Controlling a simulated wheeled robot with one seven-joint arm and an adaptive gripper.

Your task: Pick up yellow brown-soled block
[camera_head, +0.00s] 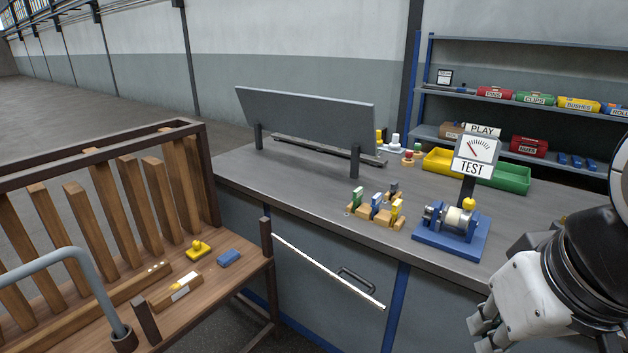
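A small yellow block (396,209) stands upright at the right end of a row on the grey workbench, with brown wood at its foot. A green block (357,197) and a blue block (376,201) stand to its left, also with brown wood at their feet. I cannot tell whether the brown parts are separate soles or one holder. My gripper (478,336) is at the lower right, in front of the workbench and well apart from the blocks. Its fingers are partly cut off by the frame, so their opening is unclear. I see nothing held.
A blue-based machine (450,234) stands just right of the blocks, with a TEST gauge (473,157) behind. A grey panel (305,120) stands behind left. Yellow and green bins (504,178) sit farther back. A wooden bench (130,287) at left holds a yellow knobbed piece (198,250).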

